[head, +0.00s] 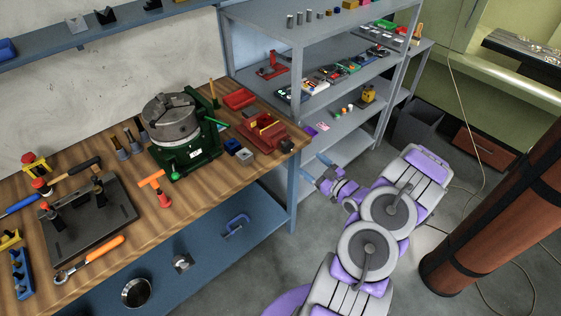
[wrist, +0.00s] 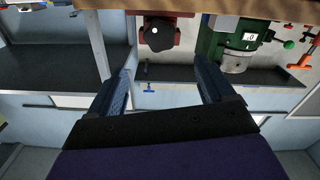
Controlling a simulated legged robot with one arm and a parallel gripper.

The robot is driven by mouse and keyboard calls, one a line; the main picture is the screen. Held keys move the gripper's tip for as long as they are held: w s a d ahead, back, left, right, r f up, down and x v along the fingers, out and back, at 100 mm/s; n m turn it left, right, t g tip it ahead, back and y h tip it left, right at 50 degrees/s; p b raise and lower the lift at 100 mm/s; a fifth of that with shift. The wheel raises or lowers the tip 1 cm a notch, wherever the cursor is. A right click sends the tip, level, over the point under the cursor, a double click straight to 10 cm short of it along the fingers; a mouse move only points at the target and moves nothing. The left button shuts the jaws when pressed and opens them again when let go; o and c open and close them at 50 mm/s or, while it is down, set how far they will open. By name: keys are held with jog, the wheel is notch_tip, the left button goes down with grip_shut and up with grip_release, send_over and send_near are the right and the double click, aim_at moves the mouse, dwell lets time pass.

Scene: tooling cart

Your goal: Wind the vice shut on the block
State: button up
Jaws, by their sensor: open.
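The red vice (head: 270,136) stands on the right end of the wooden bench. A small tan piece (head: 265,121) shows at its jaws, probably the block; how tightly it sits I cannot tell. A dark part (head: 287,145) shows at the vice's near right end. In the wrist view, which looks upside down, the vice (wrist: 170,32) shows with a dark part, perhaps its handle (wrist: 158,38), facing me. My gripper (head: 310,171) is just off the bench's right end, apart from the vice. In the wrist view my gripper (wrist: 163,72) has its fingers wide apart, with nothing between them.
A green fixture with a grey chuck (head: 172,118) stands left of the vice. Small blue (head: 232,145) and grey (head: 245,156) blocks and a red tray (head: 239,99) lie close by. A grey shelf rack (head: 299,108) stands behind. An orange-brown column (head: 500,215) stands right of my arm.

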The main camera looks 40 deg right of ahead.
jog(key=s, duration=0.4)
jog(key=shift+w+a+r+g+h+p, duration=0.65)
jog(key=shift+w+a+r+g+h, duration=0.75)
jog(key=shift+w+r+g, duration=2.95)
jog(key=s+a+r+m+g, duration=0.1)
jog(key=s+a+r+g, duration=0.2)
jog(key=s+a+r, duration=0.2)
jog(key=s+a+r+m+g+h, duration=0.1)
jog(key=s+a+r+g, duration=0.2)
jog(key=a, duration=0.9)
jog(key=shift+s+r+m+p, duration=0.3)
jog(key=shift+s+r+p, duration=0.1)
jog(key=shift+s+r, duration=1.2)
jog(key=shift+r, duration=0.15)
